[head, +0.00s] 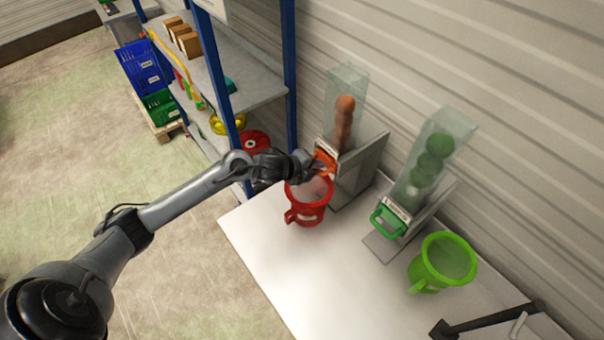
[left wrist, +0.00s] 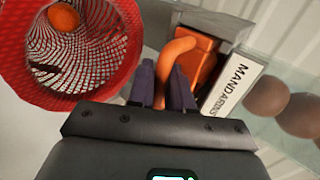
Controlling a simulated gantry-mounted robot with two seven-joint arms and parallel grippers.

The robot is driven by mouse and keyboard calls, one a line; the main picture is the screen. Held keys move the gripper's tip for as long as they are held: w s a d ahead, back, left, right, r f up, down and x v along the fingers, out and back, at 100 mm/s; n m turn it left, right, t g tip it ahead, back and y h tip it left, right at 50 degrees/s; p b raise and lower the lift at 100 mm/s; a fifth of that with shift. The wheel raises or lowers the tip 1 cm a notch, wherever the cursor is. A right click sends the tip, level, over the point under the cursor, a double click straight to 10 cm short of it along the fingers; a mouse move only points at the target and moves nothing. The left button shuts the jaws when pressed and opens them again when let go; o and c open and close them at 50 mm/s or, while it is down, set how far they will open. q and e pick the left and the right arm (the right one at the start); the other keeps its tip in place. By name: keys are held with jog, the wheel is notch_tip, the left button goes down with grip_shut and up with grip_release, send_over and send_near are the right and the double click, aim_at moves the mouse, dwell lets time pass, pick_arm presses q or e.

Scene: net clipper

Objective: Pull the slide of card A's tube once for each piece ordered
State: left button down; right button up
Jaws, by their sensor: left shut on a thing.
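The mandarin tube (head: 346,88) is clear and holds a column of orange-brown fruit (head: 343,125). Its label (left wrist: 234,85) reads MANDARINS in the left wrist view. An orange slide with a curved handle (left wrist: 178,46) sits at the tube's lower end. My left gripper (left wrist: 162,76) is shut on this handle; in the head view the gripper (head: 317,166) hides part of it. A red mesh-lined funnel (head: 307,208) stands just below. One orange fruit (left wrist: 65,18) shows inside it in the left wrist view. My right gripper is not in view. No readable order card shows.
A second clear tube (head: 440,130) holds green balls, with a green slide handle (head: 388,220) and a green funnel (head: 445,262) beside it. A black bar-like tool (head: 485,321) lies at the white table's (head: 262,245) right front. A blue-post shelf (head: 288,60) stands behind left.

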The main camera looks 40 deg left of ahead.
pick_arm(q)
jog(key=shift+s+a+p, duration=0.25)
jog(key=shift+s+p, duration=0.15)
jog(key=shift+s, duration=0.95)
jog(key=shift+s+a+p, duration=0.3)
jog(key=shift+s+p, duration=0.05)
jog(key=shift+s, duration=1)
jog(key=shift+s+a+p, duration=0.25)
jog(key=shift+s+p, duration=0.15)
jog(key=shift+s, duration=0.95)
jog(key=shift+s+a+f, duration=0.1)
jog(key=shift+s+a, duration=0.1)
jog(key=shift+s, duration=0.7)
jog(key=shift+w+d+f+b, duration=0.1)
jog(key=shift+w+d+b, duration=0.25)
jog(key=shift+w, duration=1.35)
jog(key=shift+w+d+b, duration=0.2)
jog(key=shift+w+b, duration=0.25)
jog(key=shift+w, duration=1.3)
jog(key=shift+w+d+f+b, duration=0.1)
jog(key=shift+w+d+b, duration=0.25)
jog(key=shift+w, duration=1.35)
